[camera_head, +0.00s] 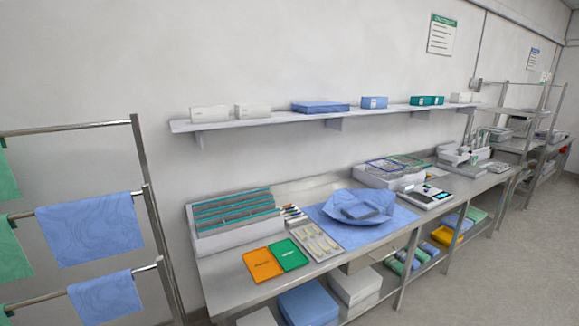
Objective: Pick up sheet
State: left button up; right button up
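Several cloth sheets are in view, and I cannot tell which one the task names. A blue sheet (92,228) hangs over a rail of the metal rack at the left, and a second blue sheet (105,298) hangs on the rail below. Green sheets (8,247) hang at the left edge, cut off by the picture. Neither of my grippers is in view.
The metal rack (152,215) stands left of the steel table (225,285). An orange card (262,265) and a green card (288,254) lie near the table's front, beside a sectioned bin (215,238). A wall shelf (270,117) holds boxes above. Floor (510,275) at the right is clear.

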aim_at(96, 300)
jog(key=k+u, duration=0.1)
jog(key=u, duration=1.35)
